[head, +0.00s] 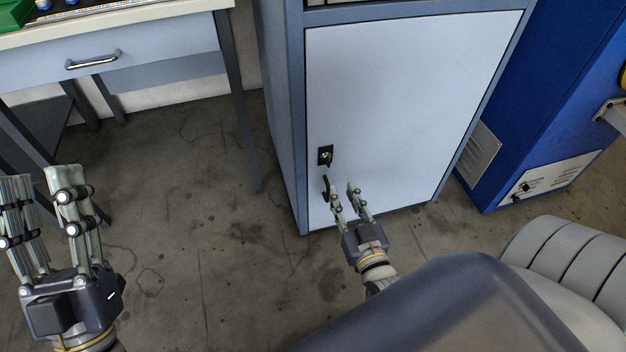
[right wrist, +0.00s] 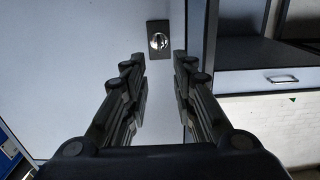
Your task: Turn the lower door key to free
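The lower door (head: 400,95) is a pale panel on a blue-grey cabinet and looks closed. Its dark lock plate (head: 325,155) sits near the left edge, with a small shiny key or lock barrel in it; its turn angle is too small to tell. The lock plate also shows in the right wrist view (right wrist: 158,28), ahead of the fingertips. My right gripper (head: 343,187) is open and empty, just below the lock plate in the head view; its fingers (right wrist: 158,65) stand apart. My left gripper (head: 36,175) is open and empty at the far left, away from the cabinet.
A workbench with a drawer (head: 150,55) stands left of the cabinet. A blue machine (head: 535,110) stands to the right. The floor (head: 180,220) between bench and cabinet is clear.

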